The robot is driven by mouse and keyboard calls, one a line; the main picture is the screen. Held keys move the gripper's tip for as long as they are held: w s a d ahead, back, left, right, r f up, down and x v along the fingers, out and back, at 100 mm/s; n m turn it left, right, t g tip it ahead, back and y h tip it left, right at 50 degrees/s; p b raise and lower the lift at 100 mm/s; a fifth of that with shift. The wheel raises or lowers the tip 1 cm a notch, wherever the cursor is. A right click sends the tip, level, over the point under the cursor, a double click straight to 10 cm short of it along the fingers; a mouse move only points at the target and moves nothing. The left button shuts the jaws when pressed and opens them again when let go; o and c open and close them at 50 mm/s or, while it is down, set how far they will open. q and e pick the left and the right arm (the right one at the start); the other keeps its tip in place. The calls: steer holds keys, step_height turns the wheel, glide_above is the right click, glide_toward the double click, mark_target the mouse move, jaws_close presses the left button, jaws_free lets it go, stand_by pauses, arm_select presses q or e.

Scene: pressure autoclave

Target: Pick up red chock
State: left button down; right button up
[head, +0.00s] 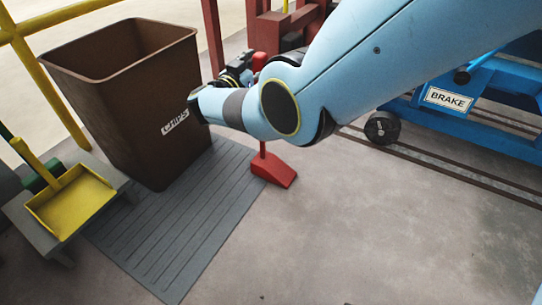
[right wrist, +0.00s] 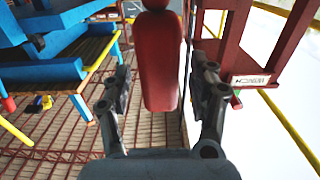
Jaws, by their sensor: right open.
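The red chock (head: 274,170) is a wedge on the floor at the right edge of the grey ribbed mat, with a thin red stalk rising from it behind my right arm. My right gripper (head: 238,72) is above and beyond it, partly hidden by my wrist, with a red piece (head: 259,62) beside it. In the right wrist view, my right gripper (right wrist: 164,76) is open, with its fingers either side of a long red rounded piece (right wrist: 160,62). I cannot tell whether this is the chock's handle or whether the fingers touch it. My left gripper is not in view.
A brown CHIPS bin (head: 125,105) stands on the ribbed mat (head: 165,245) at left. A yellow dustpan (head: 70,203) lies on a grey stand. A blue BRAKE cart (head: 480,110) is at right. Dark red posts (head: 212,40) stand behind the gripper. The front right floor is clear.

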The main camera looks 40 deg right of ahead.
jaws_close()
steer(key=shift+r, duration=0.1)
stand_by(0.4)
steer(key=shift+r, duration=0.1)
